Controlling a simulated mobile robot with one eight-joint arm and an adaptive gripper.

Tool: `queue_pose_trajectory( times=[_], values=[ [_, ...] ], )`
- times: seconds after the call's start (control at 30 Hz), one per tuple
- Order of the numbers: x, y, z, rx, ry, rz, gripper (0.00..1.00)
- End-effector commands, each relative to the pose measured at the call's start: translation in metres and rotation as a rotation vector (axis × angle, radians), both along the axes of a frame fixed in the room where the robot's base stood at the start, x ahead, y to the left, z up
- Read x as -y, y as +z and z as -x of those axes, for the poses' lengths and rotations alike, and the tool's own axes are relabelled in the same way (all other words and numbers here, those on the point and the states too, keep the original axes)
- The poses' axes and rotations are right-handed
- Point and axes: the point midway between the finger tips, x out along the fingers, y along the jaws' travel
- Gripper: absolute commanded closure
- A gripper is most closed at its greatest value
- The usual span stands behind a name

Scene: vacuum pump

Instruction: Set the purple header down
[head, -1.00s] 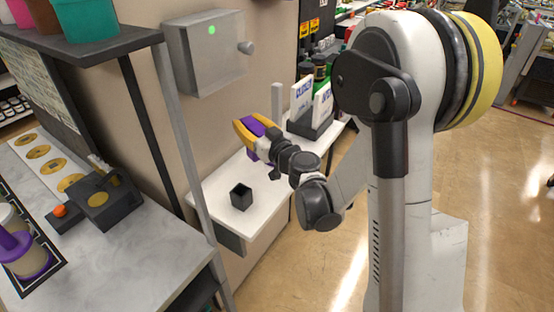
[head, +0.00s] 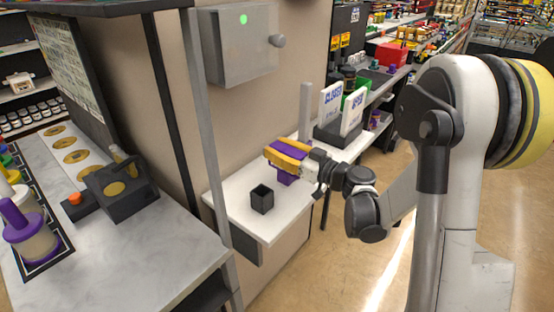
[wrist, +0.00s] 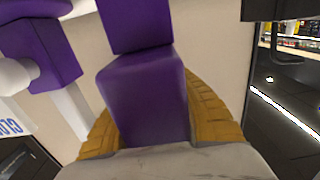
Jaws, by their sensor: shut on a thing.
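My gripper (head: 270,152) has yellow fingers and is shut on the purple header (head: 286,178). In the head view it holds the header over the white shelf (head: 238,212), right of and behind a small black open box (head: 262,199). The header's lower end looks close to the shelf top; I cannot tell whether it touches. In the wrist view the purple header (wrist: 146,98) fills the space between the yellow fingers, with more purple parts and white posts at the left. The fingers hide part of the header.
A black holder with white signs (head: 352,108) stands behind the gripper on the shelf. A grey wall box (head: 240,45) with a green light hangs above. A grey post (head: 207,150) rises at the shelf's left. The front of the shelf is clear apart from the black box.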

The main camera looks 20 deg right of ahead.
Motion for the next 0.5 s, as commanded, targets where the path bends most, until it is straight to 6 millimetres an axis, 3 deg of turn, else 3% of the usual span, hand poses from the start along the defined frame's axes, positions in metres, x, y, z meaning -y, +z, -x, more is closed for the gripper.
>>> queue_pose_trajectory(
  times=[0.1, 0.47, 0.5],
  values=[
    [0.000, -0.021, 0.000, 0.000, 0.000, 0.000, 0.94],
    [0.000, -0.023, 0.000, 0.000, 0.000, 0.000, 0.94],
    [0.000, -0.023, 0.000, 0.000, 0.000, 0.000, 0.58]
  ],
)
